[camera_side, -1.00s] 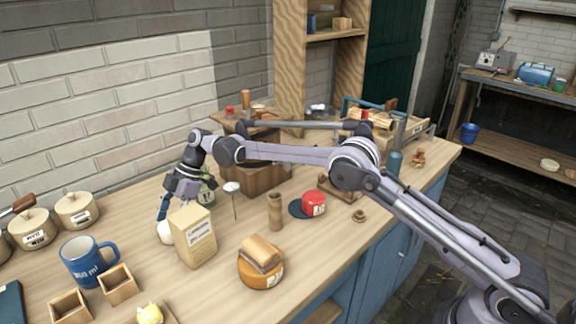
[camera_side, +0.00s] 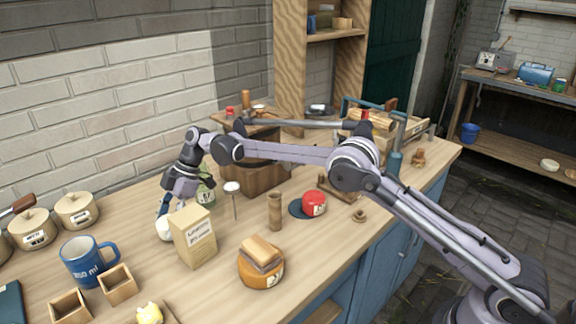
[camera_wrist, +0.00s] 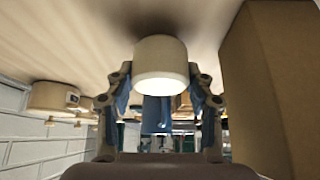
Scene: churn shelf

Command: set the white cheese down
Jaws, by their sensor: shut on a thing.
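The white cheese (camera_wrist: 161,68) is a short pale cylinder held between the two fingers of my gripper (camera_wrist: 163,92) in the wrist view. In the side view it shows as a white rounded shape (camera_side: 164,229) under my gripper (camera_side: 173,208), partly hidden by the fingers and the tan carton. The gripper points down and is shut on the cheese. The cheese is close to the wooden worktop (camera_side: 215,272), with a dark shadow beside it in the wrist view. I cannot tell whether it touches the worktop.
A tan carton (camera_side: 195,238) stands close to the right of the cheese. A green jar (camera_side: 206,191) is just behind the gripper. A blue mug (camera_side: 84,262) and small wooden boxes (camera_side: 117,285) stand at the left.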

